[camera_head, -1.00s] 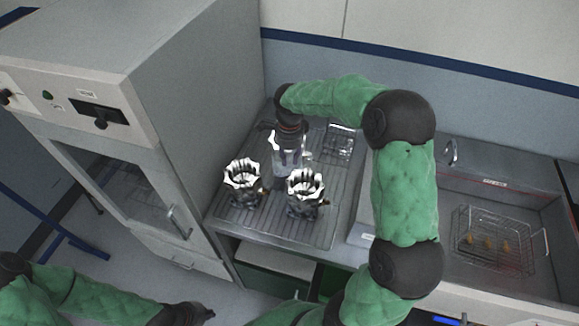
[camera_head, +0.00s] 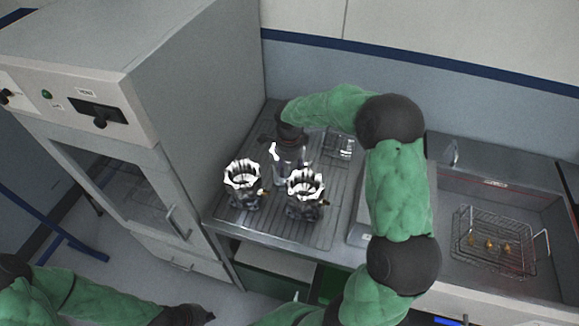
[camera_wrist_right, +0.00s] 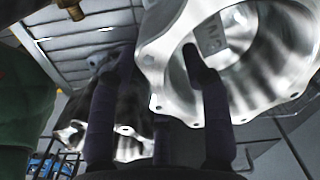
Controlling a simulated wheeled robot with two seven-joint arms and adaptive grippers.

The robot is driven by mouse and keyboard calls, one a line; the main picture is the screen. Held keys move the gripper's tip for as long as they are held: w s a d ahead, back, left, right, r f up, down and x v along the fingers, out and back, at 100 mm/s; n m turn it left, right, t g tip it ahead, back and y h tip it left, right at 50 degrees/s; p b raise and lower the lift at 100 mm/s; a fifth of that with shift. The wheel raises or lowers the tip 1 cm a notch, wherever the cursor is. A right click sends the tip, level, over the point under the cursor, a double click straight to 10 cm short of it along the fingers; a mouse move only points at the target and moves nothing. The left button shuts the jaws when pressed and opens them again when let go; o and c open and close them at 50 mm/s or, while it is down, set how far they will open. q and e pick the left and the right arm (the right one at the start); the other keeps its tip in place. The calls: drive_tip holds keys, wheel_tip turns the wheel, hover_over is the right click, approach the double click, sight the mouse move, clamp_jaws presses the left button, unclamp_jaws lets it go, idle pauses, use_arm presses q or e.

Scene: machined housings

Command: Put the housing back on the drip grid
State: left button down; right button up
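Two shiny metal housings stand on the drip grid (camera_head: 235,222): the left one (camera_head: 242,183) and the right one (camera_head: 305,190). A third housing (camera_head: 288,162) is behind them, under my right gripper (camera_head: 289,140), which partly hides it. In the right wrist view a large housing (camera_wrist_right: 245,65) faces the camera. My right gripper (camera_wrist_right: 158,52) straddles its wall, one finger in the bore and one outside, and appears shut on it. Whether its base touches the grid is hidden. Another housing (camera_wrist_right: 128,148) shows lower left. My left gripper (camera_head: 200,313) is low, away from the grid; its fingers are unclear.
A tall grey cabinet (camera_head: 205,90) borders the grid on the left. A small wire tray (camera_head: 339,147) lies at the back right of the grid. A sink (camera_head: 520,215) to the right holds a wire basket (camera_head: 492,240) with small brass parts.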

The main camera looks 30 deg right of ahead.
drive_tip(key=shift+r, duration=0.2)
wheel_tip(320, 180, up, 12)
drive_tip(key=shift+s+f+p, duration=0.1)
drive_tip(key=shift+p, duration=0.7)
